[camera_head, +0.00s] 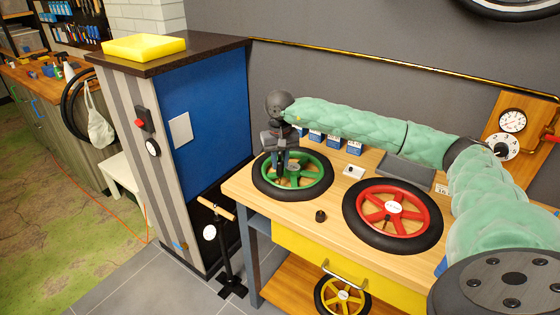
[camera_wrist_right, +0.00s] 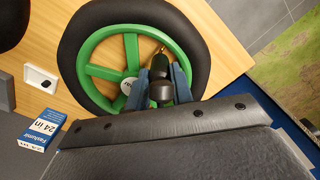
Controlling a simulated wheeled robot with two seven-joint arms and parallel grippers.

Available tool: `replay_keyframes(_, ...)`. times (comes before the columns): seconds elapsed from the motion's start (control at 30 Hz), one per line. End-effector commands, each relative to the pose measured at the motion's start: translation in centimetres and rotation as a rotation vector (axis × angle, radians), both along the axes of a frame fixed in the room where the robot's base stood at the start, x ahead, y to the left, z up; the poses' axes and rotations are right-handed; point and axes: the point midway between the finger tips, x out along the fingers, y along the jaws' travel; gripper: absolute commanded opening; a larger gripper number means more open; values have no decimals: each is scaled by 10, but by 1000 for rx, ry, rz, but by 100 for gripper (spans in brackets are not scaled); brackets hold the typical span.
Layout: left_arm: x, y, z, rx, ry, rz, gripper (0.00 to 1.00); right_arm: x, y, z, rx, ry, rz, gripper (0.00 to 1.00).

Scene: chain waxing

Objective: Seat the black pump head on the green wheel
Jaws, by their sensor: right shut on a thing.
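The green wheel (camera_head: 318,176) with its black tyre lies flat at the left end of the workbench. It also shows in the right wrist view (camera_wrist_right: 103,73), with a white hub. My right gripper (camera_head: 282,166) reaches down over the left part of this wheel. In the wrist view, its blue-grey fingers (camera_wrist_right: 165,80) are shut on the black pump head (camera_wrist_right: 161,92). The pump head is close to the wheel's rim, near a small brass-coloured tip (camera_wrist_right: 160,50). Whether it touches the valve cannot be told. My left gripper is out of view.
A red wheel (camera_head: 425,220) lies to the right on the bench. A small black cylinder (camera_head: 320,216) stands at the front edge. Small blue boxes (camera_head: 334,141) and a grey tray (camera_head: 405,173) are behind. A floor pump (camera_head: 222,245) stands beside the blue cabinet (camera_head: 213,120).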

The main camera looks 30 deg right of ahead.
Motion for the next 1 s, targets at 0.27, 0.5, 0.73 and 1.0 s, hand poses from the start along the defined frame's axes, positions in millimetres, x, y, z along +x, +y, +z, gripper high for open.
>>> replay_keyframes(0.27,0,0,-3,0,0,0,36,0,0,-3,0,0,0,0)
replay_keyframes(0.5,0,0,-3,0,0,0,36,0,0,-3,0,0,0,26)
replay_keyframes(0.73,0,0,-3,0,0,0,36,0,0,-3,0,0,0,48)
replay_keyframes(1.0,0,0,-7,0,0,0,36,1,0,2,0,-2,0,48)
